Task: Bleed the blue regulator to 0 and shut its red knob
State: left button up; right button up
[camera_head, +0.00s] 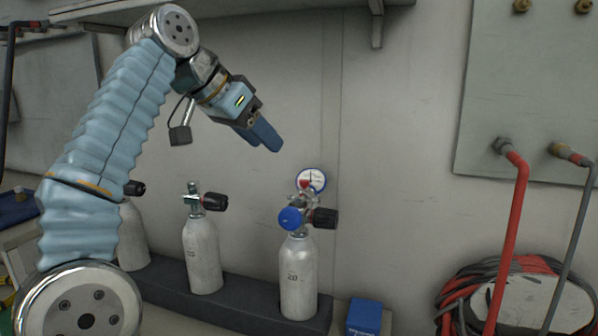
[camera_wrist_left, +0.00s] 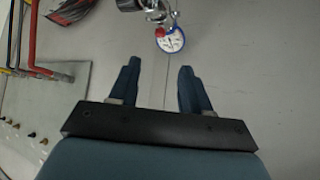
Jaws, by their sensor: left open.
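The blue regulator (camera_head: 291,218) sits on the valve of the rightmost grey cylinder (camera_head: 298,278), with a black knob (camera_head: 325,218) at its right. A round white gauge (camera_head: 311,180) with a blue rim stands above it. The gauge also shows at the top of the left wrist view (camera_wrist_left: 172,40). A small red part (camera_wrist_left: 159,32) shows at the gauge's edge; I cannot tell if it is the red knob. My left gripper (camera_head: 268,140) is open and empty, above and left of the gauge, apart from it. My right gripper is not in view.
Another cylinder (camera_head: 201,255) stands to the left in the dark rack (camera_head: 240,302), and a third is partly behind my left arm. A blue box (camera_head: 364,317) lies right of the rack. A wall panel (camera_head: 530,100) with red and grey hoses is at right.

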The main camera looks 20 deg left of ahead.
aim_at(304, 181)
pick_arm(q)
jog(key=x, duration=1.2)
jog(key=shift+f, duration=0.2)
jog(key=shift+c, duration=0.5)
grip_shut()
